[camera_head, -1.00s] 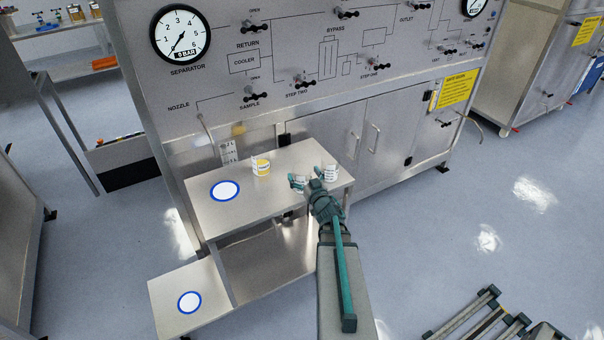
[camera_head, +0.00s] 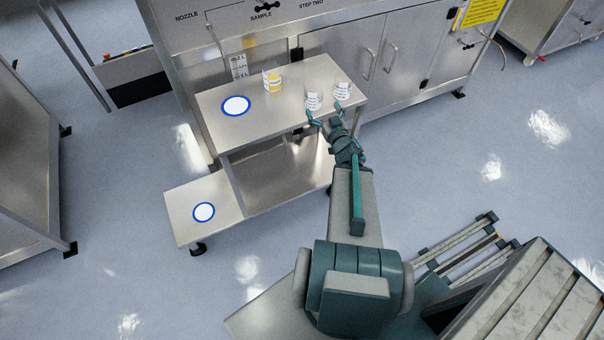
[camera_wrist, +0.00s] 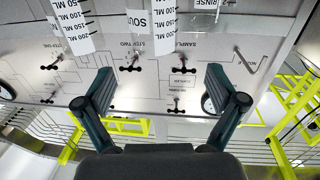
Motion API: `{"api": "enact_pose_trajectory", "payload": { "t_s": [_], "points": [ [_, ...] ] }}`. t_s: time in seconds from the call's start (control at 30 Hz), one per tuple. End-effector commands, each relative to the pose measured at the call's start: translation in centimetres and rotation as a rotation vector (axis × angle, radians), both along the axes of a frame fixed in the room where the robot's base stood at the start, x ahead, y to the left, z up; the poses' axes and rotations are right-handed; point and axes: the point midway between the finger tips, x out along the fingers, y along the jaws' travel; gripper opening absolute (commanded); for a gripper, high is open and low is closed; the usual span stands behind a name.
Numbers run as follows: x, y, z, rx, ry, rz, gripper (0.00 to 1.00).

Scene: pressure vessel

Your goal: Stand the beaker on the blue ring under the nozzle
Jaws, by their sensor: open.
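Two clear beakers with white labels, a left one (camera_head: 313,101) and a right one (camera_head: 343,90), stand upright near the right end of the steel table. My gripper (camera_head: 324,111) is open and empty at the table's front edge, its fingers just in front of them. In the wrist view, the open fingers (camera_wrist: 160,95) have nothing between them, and beakers with millilitre scales (camera_wrist: 75,25) show upside down at the top. The blue ring (camera_head: 235,105) lies on the tabletop at left, bare, in front of the nozzle (camera_head: 215,42).
A yellow-labelled container (camera_head: 273,81) stands between the ring and the clear beakers. A second blue ring (camera_head: 203,211) lies bare on the lower step (camera_head: 180,197). A graduated scale (camera_head: 239,66) stands behind the table. The cabinet (camera_head: 345,50) closes off the back.

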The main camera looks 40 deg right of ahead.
Motion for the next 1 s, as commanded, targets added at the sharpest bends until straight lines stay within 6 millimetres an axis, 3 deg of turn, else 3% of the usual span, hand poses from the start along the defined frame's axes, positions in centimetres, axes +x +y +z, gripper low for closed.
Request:
{"api": "enact_pose_trajectory", "payload": {
  "t_s": [0.17,0.3,0.43,0.57,0.7,0.8,0.9,1.0],
  "points": [
    [0.8,1.9,-5.2,0.056,0.152,-0.070,0.94],
    [0.2,5.6,-12.6,0.124,0.399,-0.139,0.94],
    [-2.6,10.8,-20.1,0.187,0.695,-0.167,0.94],
    [-7.7,17.1,-26.4,0.234,1.023,-0.148,0.94],
    [-15.3,24.2,-30.9,0.270,1.394,-0.077,0.94],
    [-21.2,28.6,-32.3,0.287,1.646,-0.004,0.94],
    [-26.1,31.9,-32.4,0.300,1.853,0.068,0.94],
    [-29.7,34.0,-31.9,0.309,2.002,0.127,0.94]
  ]
}}
